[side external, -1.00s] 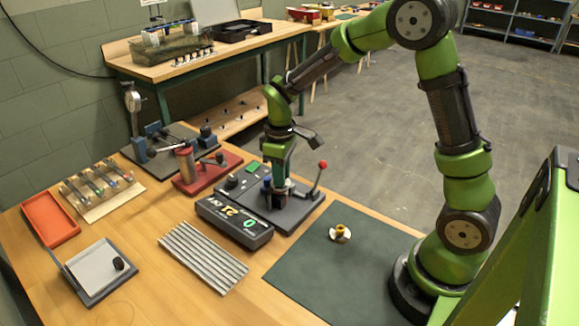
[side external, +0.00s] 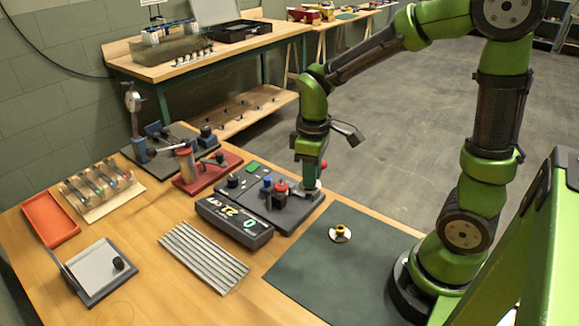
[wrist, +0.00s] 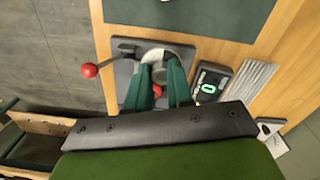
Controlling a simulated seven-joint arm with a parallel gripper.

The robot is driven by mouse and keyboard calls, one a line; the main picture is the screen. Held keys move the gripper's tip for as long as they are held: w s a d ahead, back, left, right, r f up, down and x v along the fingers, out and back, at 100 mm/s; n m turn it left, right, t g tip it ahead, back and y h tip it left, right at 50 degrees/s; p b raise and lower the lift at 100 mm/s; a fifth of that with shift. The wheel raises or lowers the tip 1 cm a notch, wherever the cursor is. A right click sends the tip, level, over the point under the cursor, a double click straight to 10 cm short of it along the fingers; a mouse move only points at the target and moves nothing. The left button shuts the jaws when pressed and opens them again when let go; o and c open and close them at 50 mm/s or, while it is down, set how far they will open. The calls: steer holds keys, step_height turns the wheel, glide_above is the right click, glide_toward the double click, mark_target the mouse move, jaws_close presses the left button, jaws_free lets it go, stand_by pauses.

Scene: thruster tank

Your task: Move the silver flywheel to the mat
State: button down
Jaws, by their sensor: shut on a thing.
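The silver flywheel (wrist: 155,58) shows as a pale round shape at my fingertips in the wrist view, partly covered by the fingers. My gripper (side external: 308,188) is shut on it at the right end of the dark lever fixture (side external: 250,205). In the side view the flywheel is mostly hidden by the gripper, and I cannot tell whether it touches the fixture. The dark green mat (side external: 320,285) lies on the table in front of the fixture, toward my base. A small brass-and-white part (side external: 340,234) stands on the mat.
The fixture's red ball lever (wrist: 89,71) is close beside my gripper, and a red knob (side external: 281,187) stands left of it. A digital readout (side external: 234,220) and grey metal strips (side external: 204,257) lie left of the mat. Most of the mat is bare.

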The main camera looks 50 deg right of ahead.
steer(key=s, duration=0.6)
steer(key=w+a+f+n, duration=0.1)
steer(key=a+f+n, duration=0.2)
steer(key=a+n, duration=1.1)
steer(key=shift+w+d+f+n, duration=0.1)
steer(key=shift+d+f+n, duration=0.6)
steer(key=shift+f, duration=0.65)
steer(key=shift+s+d+f+n, duration=0.1)
steer(key=shift+d+f+n, duration=0.6)
steer(key=shift+f, duration=0.65)
steer(key=shift+w+d+f+n, duration=0.1)
steer(key=shift+d+f+n, duration=0.55)
steer(key=shift+f, duration=0.7)
steer(key=shift+f, duration=0.1)
steer(key=c, duration=1)
jaws_free()
